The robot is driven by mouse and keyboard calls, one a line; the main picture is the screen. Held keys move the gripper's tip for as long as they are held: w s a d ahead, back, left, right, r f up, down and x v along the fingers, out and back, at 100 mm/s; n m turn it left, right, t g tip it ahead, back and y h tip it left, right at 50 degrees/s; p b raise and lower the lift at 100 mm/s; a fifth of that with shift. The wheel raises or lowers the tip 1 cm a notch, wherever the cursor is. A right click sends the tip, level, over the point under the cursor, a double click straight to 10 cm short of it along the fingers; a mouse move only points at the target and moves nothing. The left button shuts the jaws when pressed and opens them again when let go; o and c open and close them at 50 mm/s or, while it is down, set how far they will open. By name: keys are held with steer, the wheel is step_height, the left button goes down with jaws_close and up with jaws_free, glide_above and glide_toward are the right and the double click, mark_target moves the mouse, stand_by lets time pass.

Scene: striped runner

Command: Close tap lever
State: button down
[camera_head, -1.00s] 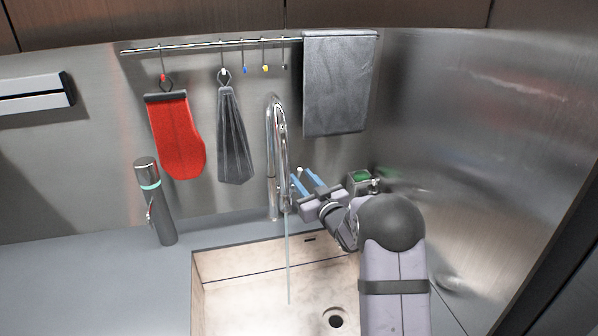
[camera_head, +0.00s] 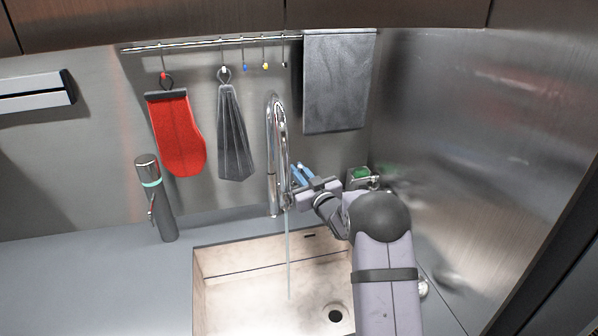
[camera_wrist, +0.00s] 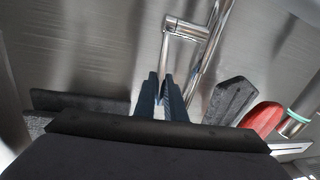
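The chrome tap (camera_head: 272,150) stands behind the sink with a tall curved spout, and a thin stream of water falls from it into the basin. In the wrist view the tap (camera_wrist: 213,45) crosses the upper middle, and its slim lever (camera_wrist: 165,48) sticks out from a side stub toward my fingers. My gripper (camera_head: 299,168) is just right of the tap, with blue fingers close together. In the wrist view my gripper (camera_wrist: 160,78) has its fingertips at the lever's end, with a narrow gap between them. Whether they touch the lever is unclear.
The sink (camera_head: 250,262) lies below my arm. A grey bottle (camera_head: 157,200) stands on the counter at left. A red mitt (camera_head: 178,135), a grey cloth (camera_head: 235,135) and a grey towel (camera_head: 338,85) hang from the rail. A green-topped holder (camera_head: 360,177) sits right of my gripper.

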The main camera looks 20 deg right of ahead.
steer(key=shift+w+r+g+p, duration=0.4)
steer(key=shift+r+p, duration=0.2)
steer(key=shift+p, duration=0.6)
steer(key=w+g+p, duration=0.1)
steer(key=g+p, duration=0.1)
steer(key=p, duration=0.2)
steer(key=shift+w+r+h, duration=0.2)
steer(key=shift+h, duration=0.1)
steer(key=shift+w+f+p, duration=0.1)
steer(key=shift+f+p, duration=0.15)
steer(key=shift+p, duration=0.15)
steer(key=c, duration=1.8)
jaws_free()
steer(key=shift+b+v, duration=1.6)
steer(key=shift+v, duration=2.05)
